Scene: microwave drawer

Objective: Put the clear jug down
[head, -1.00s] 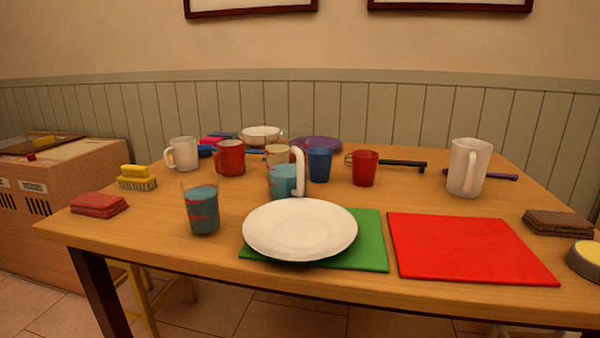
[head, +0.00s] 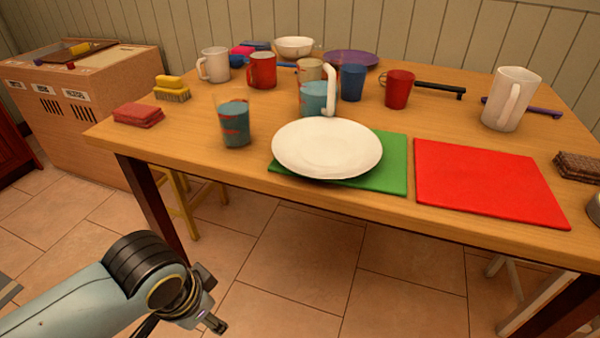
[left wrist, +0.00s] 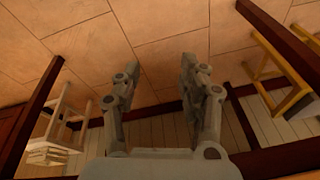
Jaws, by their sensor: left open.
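The clear jug (head: 315,98), with a white handle and blue-green contents, stands upright on the wooden table (head: 190,135) behind the white plate (head: 327,148). The plate hides part of the table in front of it. No gripper touches the jug. My left gripper (head: 216,318) is low in front of the table, well below and left of the jug. In the left wrist view its two fingers (left wrist: 160,78) are apart, with nothing between them. My right gripper is in neither view.
A clear cup (head: 235,125) with blue-green contents stands left of the jug. A blue cup (head: 352,83) and red mug (head: 398,90) stand to its right. A green mat (head: 395,165) lies under the plate, beside a red mat (head: 485,185).

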